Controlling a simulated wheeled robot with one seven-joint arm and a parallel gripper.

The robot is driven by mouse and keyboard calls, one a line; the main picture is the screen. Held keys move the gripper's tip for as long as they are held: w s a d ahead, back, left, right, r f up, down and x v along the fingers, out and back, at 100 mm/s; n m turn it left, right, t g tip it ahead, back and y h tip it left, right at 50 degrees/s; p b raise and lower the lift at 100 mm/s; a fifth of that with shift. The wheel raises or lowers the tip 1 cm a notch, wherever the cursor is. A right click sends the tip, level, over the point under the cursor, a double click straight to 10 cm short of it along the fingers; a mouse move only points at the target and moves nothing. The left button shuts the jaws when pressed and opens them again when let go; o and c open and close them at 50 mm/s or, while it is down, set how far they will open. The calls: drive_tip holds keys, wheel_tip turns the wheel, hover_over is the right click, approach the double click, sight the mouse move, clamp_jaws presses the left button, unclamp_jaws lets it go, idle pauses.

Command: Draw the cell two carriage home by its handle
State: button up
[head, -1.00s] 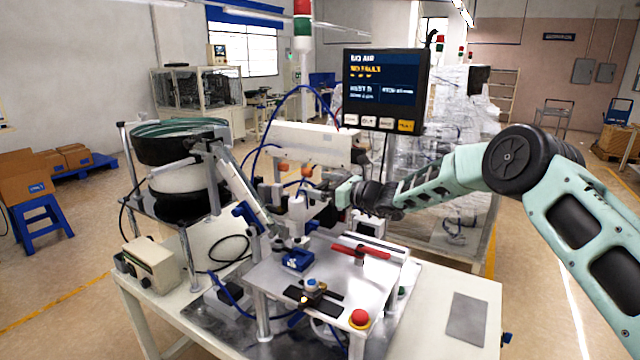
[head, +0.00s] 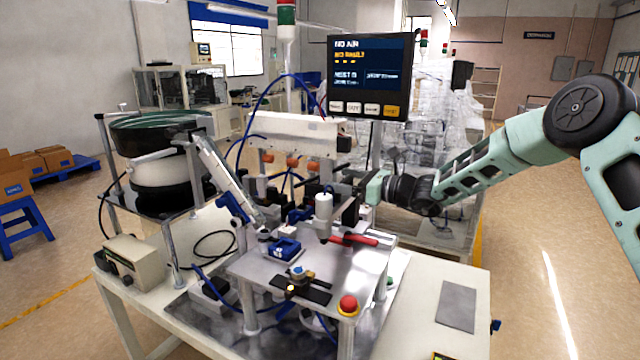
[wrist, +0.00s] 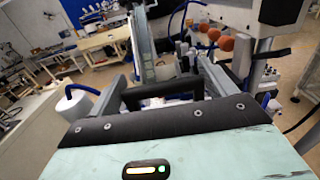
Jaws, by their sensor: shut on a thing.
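The cell two carriage, with an upright white cylinder (head: 323,207) on it, is at the back of the metal plate (head: 265,272), just left of my gripper (head: 352,208). The cylinder also shows at the left of the wrist view (wrist: 76,104). In the wrist view, a dark bar-shaped handle (wrist: 160,91) lies across between my gripper's two fingers, and they are shut on it. In the head view the handle is mostly hidden by my gripper and the dark carriage parts. A blue nest block (head: 285,248) sits on the plate, front left of the cylinder.
A red lever (head: 355,240) lies close in front of the carriage. A red button (head: 348,304) is at the plate's front corner. A screen (head: 369,75) reading "NO AIR" stands above. A bowl feeder (head: 158,165) and its sloping track are at left. The bench's right front is mostly clear.

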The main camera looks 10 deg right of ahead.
drive_tip(key=b+v, duration=0.1)
drive_tip(key=v, duration=0.6)
drive_tip(key=shift+s+d, duration=0.2)
drive_tip(key=shift+d, duration=0.15)
drive_tip(key=shift+d+f, duration=0.1)
drive_tip(key=o, duration=1.3)
drive_tip(key=shift+s+d, duration=0.1)
drive_tip(key=shift+d, duration=0.05)
drive_tip(key=shift+c, duration=0.2)
drive_tip(key=b+v, duration=0.5)
drive_tip(key=v, duration=1.2)
drive_tip(key=shift+d, duration=0.15)
drive_tip(key=shift+s, duration=0.15)
